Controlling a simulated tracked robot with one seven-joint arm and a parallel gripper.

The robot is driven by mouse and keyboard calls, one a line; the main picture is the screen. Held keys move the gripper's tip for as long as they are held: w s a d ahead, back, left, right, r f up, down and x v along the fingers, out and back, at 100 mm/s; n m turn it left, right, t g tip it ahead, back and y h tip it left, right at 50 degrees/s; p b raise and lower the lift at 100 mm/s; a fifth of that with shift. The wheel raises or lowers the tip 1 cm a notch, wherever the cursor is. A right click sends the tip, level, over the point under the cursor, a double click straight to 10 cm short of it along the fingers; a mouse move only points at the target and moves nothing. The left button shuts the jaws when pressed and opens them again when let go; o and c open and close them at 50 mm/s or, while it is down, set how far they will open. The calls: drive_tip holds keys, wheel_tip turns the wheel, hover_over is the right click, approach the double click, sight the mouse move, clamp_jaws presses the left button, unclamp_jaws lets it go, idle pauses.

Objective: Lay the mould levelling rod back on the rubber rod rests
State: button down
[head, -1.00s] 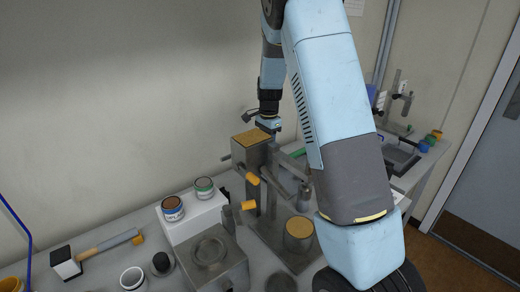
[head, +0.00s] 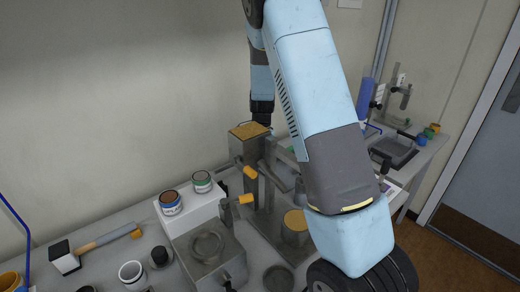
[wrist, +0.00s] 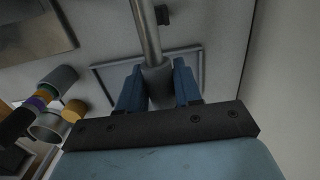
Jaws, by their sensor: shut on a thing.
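In the wrist view my gripper (wrist: 158,88) is shut on a grey metal rod, the levelling rod (wrist: 146,28). Its thicker grey sleeve sits between the two blue fingers, and its thin shaft runs up out of the top of the picture. A small dark block (wrist: 162,14) lies just right of the shaft; it may be one of the rubber rod rests, but I cannot tell whether the rod touches it.
A flat square outline (wrist: 97,80) lies beneath the fingers. Coloured cylinders (wrist: 40,98) stand at left in the wrist view. In the head view, two cans (head: 171,203), a hammer-like tool (head: 66,259) and a steel mould block (head: 209,262) crowd the bench; the wall is close behind.

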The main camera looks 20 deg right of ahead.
drive_tip(key=shift+f, duration=2.3)
drive_tip(key=shift+f, duration=0.85)
drive_tip(key=c, duration=0.7)
unclamp_jaws()
drive_tip(key=r, duration=1.3)
drive_tip(key=shift+w+d+r, duration=0.1)
drive_tip(key=shift+d+r, duration=0.2)
drive_tip(key=shift+r, duration=0.05)
